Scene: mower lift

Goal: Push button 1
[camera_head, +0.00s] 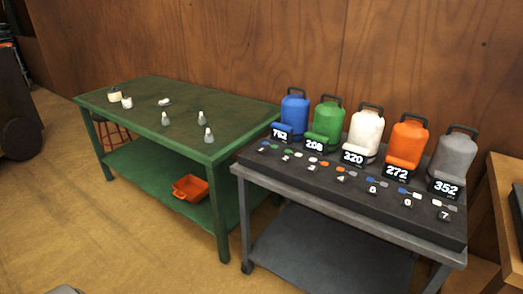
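A dark panel (400,222) lies on top of a grey metal cart at the right. It carries a row of small numbered buttons, running from back left to front right. The small dark button at the left end of the row, which appears to be button 1 (262,149), sits in front of the blue canister's display; its numeral is too small to read surely. Button 7 (445,215) is at the right end. Small coloured tags lie beside the buttons. Neither of my grippers shows in the head view.
Five canisters, blue (295,110), green (327,119), white (366,127), orange (407,139) and grey (454,154), stand behind the buttons with number displays. A green table (140,100) with small weights stands left. An orange bin (190,187) sits on its lower shelf. Front floor is clear.

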